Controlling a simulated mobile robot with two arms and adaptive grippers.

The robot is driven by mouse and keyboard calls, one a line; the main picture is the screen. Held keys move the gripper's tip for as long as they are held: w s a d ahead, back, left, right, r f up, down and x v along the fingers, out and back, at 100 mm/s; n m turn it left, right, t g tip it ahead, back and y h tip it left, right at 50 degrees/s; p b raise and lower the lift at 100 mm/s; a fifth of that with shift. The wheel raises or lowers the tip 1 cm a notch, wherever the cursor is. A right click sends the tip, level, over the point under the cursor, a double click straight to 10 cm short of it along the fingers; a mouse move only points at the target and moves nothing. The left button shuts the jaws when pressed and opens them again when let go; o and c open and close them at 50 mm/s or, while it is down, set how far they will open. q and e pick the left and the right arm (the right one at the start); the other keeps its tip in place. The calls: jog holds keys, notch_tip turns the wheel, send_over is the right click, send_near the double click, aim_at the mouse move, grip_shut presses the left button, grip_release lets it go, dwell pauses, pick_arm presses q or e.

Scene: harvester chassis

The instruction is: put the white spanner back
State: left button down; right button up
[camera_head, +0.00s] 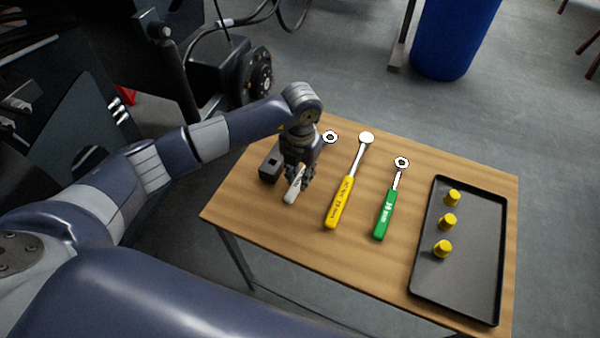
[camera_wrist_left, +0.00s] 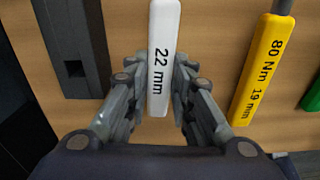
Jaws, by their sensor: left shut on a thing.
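The white spanner (camera_head: 294,191) has a white handle and a steel ring head (camera_head: 330,137), which shows beyond my wrist in the head view. In the left wrist view its handle (camera_wrist_left: 163,55) reads "22 mm" and lies between the fingers. My left gripper (camera_head: 299,181) is shut on this handle, low over the left part of the table. It also shows in the left wrist view (camera_wrist_left: 158,95). My wrist hides the spanner's middle in the head view. I cannot tell whether the spanner touches the table. My right gripper is not in view.
On the wooden table (camera_head: 285,240), a yellow torque wrench (camera_head: 341,202) and a green spanner (camera_head: 385,214) lie to the right. A dark tray (camera_head: 470,285) holds three yellow pieces (camera_head: 447,222). A dark block (camera_head: 271,165) sits left of my gripper. A blue bin (camera_head: 452,40) stands behind.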

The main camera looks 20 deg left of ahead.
pick_arm(q)
jog(key=shift+r, duration=0.1)
jog(key=c, duration=1.3)
grip_release()
notch_tip(320, 180, up, 12)
